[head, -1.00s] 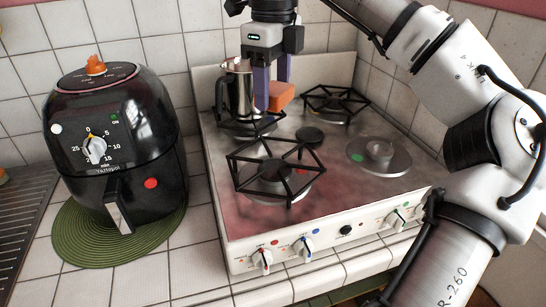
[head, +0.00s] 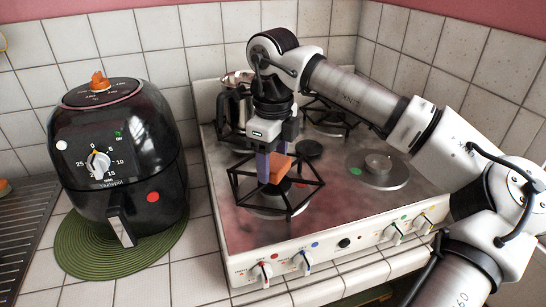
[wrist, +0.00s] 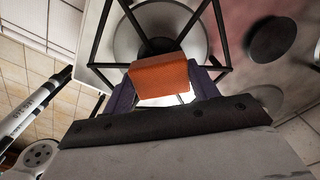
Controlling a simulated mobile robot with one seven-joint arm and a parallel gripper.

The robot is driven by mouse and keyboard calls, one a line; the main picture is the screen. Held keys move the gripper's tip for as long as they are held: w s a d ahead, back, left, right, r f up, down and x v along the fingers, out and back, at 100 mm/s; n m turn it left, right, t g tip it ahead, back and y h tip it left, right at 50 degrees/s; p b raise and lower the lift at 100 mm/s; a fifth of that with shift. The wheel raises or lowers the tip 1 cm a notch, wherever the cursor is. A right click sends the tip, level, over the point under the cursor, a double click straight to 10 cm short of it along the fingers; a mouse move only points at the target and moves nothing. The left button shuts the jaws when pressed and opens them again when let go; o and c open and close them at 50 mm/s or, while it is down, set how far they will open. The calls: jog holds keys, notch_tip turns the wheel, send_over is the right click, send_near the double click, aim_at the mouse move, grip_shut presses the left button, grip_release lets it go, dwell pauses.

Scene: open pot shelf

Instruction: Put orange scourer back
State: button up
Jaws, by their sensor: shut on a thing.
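The orange scourer (head: 281,168) is a small orange block held between the purple fingers of my gripper (head: 271,170). In the head view it is above the front-left burner (head: 268,205) of the stove. In the wrist view the scourer (wrist: 160,88) sits between the fingertips, with the burner's black grate behind it. My gripper is shut on it and points down. The gap between scourer and grate is hard to judge.
A black air fryer (head: 115,150) stands on a green round mat (head: 75,245) at the left, with an orange thing (head: 99,81) on top. A metal pot (head: 232,105) stands at the stove's back left.

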aim_at(273, 161)
jog(key=shift+f+b, duration=0.4)
jog(key=shift+f, duration=0.05)
jog(key=o, duration=0.9)
jog(key=shift+r, duration=0.1)
jog(key=shift+o, duration=0.2)
jog(key=shift+r, duration=0.1)
jog(key=shift+r+p, duration=0.3)
jog(key=shift+p, duration=0.1)
notch_tip(273, 161, up, 12)
jog(key=b, duration=0.1)
